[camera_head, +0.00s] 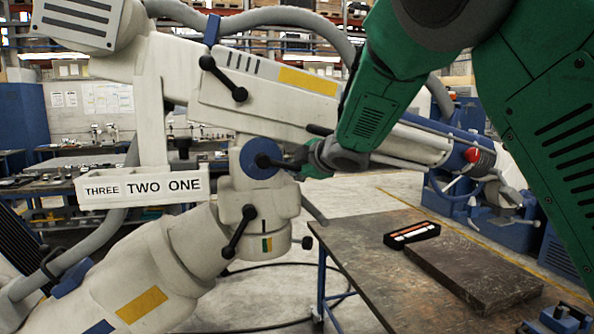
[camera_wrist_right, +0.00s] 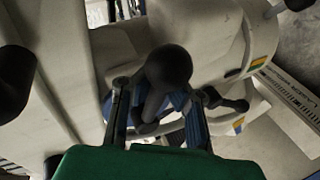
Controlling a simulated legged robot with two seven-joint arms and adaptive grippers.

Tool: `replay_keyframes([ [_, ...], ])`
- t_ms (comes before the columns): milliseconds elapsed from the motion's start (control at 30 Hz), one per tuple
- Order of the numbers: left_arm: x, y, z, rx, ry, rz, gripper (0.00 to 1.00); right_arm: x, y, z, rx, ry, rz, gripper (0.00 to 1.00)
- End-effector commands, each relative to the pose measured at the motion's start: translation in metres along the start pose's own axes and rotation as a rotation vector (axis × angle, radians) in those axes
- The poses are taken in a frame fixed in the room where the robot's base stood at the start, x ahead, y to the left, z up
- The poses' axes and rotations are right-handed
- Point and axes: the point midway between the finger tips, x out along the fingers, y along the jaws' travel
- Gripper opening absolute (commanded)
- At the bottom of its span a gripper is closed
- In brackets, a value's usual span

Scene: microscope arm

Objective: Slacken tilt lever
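A white microscope arm (camera_head: 262,97) fills the left and middle of the head view. At its joint is a blue round cap (camera_head: 258,158) with a dark lever (camera_head: 272,161) pointing right. My green right gripper (camera_head: 303,163) is at this lever's outer end. In the right wrist view a black ball knob (camera_wrist_right: 168,67) shows between the two spread fingers of my right gripper (camera_wrist_right: 163,92). Contact with the knob cannot be told. Other black levers are an upper one (camera_head: 224,79) and a lower one (camera_head: 239,231). No label marks the tilt lever. My left gripper is not in view.
A sign reading "THREE TWO ONE" (camera_head: 142,187) sticks out left of the joint. A workbench (camera_head: 372,280) at lower right carries a dark slab (camera_head: 473,272) and a black case (camera_head: 411,235). Grey hoses run along the arm. My right forearm covers the upper right.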

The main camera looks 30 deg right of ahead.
Motion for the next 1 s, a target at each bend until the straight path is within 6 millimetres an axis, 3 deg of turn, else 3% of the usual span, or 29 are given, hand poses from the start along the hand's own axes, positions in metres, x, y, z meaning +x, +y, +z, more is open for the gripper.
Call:
replay_keyframes([
  [300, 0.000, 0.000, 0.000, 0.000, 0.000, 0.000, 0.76, -0.002, 0.003, 0.000, -0.002, -0.001, 0.005, 0.00],
  [400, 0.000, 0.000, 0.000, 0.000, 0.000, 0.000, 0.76, -0.002, 0.003, 0.000, -0.001, 0.000, 0.005, 0.35],
  [767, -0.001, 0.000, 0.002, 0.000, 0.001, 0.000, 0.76, 0.002, 0.002, 0.003, 0.001, -0.002, 0.001, 0.35],
  [867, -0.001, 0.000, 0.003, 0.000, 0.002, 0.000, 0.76, -0.009, 0.003, 0.002, 0.001, -0.002, 0.003, 0.35],
  [1000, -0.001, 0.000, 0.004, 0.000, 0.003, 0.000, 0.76, -0.037, 0.004, 0.002, 0.002, -0.003, 0.006, 0.35],
])
